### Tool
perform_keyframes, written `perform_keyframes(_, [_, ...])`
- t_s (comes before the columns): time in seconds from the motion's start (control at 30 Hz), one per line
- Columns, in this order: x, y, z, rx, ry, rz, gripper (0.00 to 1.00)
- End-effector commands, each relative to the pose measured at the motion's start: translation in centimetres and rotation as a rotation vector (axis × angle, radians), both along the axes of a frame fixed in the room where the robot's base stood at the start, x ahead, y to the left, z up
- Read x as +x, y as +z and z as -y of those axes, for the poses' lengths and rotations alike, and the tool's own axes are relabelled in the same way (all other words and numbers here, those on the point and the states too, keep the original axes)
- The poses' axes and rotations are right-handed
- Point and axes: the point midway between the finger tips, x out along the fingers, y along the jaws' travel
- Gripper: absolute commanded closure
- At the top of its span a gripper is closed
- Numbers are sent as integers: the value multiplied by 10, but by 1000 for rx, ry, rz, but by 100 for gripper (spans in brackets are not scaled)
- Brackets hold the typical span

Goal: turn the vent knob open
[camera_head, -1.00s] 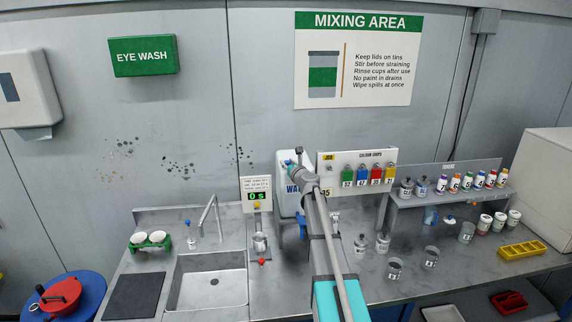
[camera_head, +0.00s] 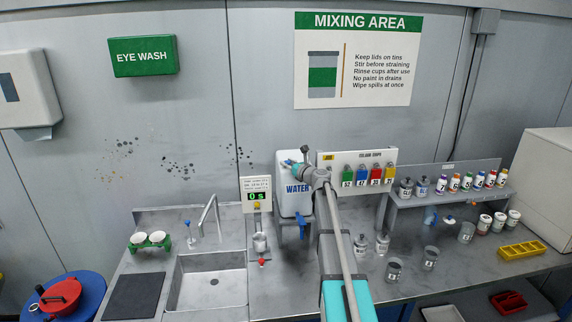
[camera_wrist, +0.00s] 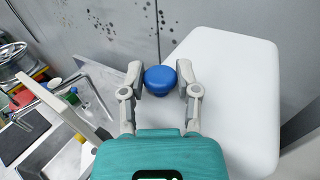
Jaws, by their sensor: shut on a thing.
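The blue vent knob (camera_wrist: 159,81) sits on top of the white water container (camera_wrist: 235,85). In the wrist view my gripper (camera_wrist: 160,74) has one finger on each side of the knob and is shut on it. In the head view the water container (camera_head: 289,208), marked WATER, stands upright by the back wall. My gripper (camera_head: 291,164) is at its top, where only a bit of blue shows. A blue tap (camera_head: 302,225) is low on the container's front. I cannot tell how far the knob is turned.
A sink (camera_head: 210,287) lies left of the container, with a small timer display (camera_head: 256,196) between them. A board of coloured tags (camera_head: 366,158) is close on the right. Several tins and cups stand on the bench farther right. My arm crosses the bench front.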

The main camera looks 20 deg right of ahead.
Motion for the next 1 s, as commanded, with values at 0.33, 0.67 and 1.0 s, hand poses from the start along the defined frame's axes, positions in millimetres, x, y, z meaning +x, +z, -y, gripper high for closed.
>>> perform_keyframes(0.33, [1, 0, 1, 1, -2, 1, 28])
perform_keyframes(0.67, [-3, 0, 2, 0, -2, 0, 28])
perform_keyframes(1.0, [-37, 0, 9, 1, -4, 0, 28])
